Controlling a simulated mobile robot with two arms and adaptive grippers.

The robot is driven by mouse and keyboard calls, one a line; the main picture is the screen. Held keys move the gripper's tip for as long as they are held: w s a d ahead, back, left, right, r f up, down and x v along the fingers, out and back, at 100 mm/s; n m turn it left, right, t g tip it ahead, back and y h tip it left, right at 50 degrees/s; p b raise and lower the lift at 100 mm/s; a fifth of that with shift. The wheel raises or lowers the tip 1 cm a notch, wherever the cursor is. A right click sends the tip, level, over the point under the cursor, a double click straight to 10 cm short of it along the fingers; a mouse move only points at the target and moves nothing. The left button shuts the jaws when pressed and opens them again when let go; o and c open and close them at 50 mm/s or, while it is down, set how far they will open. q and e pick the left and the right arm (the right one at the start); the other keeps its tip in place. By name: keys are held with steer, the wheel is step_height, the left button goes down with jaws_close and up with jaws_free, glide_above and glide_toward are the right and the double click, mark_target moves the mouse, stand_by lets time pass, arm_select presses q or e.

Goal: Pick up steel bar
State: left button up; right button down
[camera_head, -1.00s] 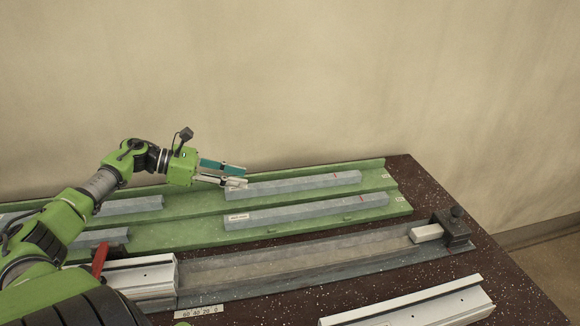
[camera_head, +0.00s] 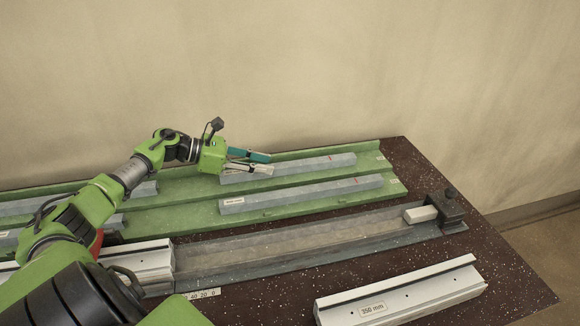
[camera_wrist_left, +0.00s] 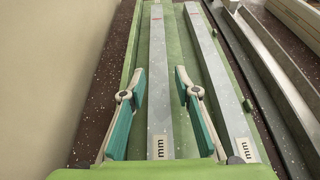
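Several grey steel bars lie in a green tray (camera_head: 395,186). The back right bar (camera_head: 320,164) has a red mark. The front right bar (camera_head: 310,192) has a white label at its left end. My left gripper (camera_head: 268,163) is open over the left part of the back bar. In the left wrist view the open fingers (camera_wrist_left: 160,72) stand on either side of that bar (camera_wrist_left: 157,50), with its "mm" label between them. The second bar (camera_wrist_left: 215,75) runs outside the right finger. Contact with the bar cannot be told. My right gripper is not in view.
In front of the tray lies a long grey channel (camera_head: 300,240) with a dark end block (camera_head: 449,210) at its right. A white profile labelled 350 mm (camera_head: 410,292) lies at the front; another (camera_head: 140,262) is at left. The speckled table (camera_head: 510,275) is clear at right.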

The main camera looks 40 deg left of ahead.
mark_target(280, 165)
arm_select(q)
steer(key=p+x, duration=0.1)
steer(key=x, duration=0.3)
steer(key=shift+w+r, duration=0.2)
steer(key=shift+w+d+f, duration=0.15)
steer(key=shift+w+f, duration=0.05)
steer(key=shift+w, duration=0.05)
jaws_close()
steer(key=shift+r, duration=0.1)
steer(key=shift+r, duration=0.45)
step_height(280, 165, up, 2)
steer(key=shift+s+r+b, duration=0.15)
steer(key=shift+s+b, duration=0.05)
steer(key=shift+b, duration=0.3)
steer(key=s+r, duration=0.9)
steer(key=s, duration=0.4)
steer(key=shift+s+d+r+p, duration=0.3)
steer(key=shift+d+r, duration=0.05)
steer(key=shift+d, duration=0.15)
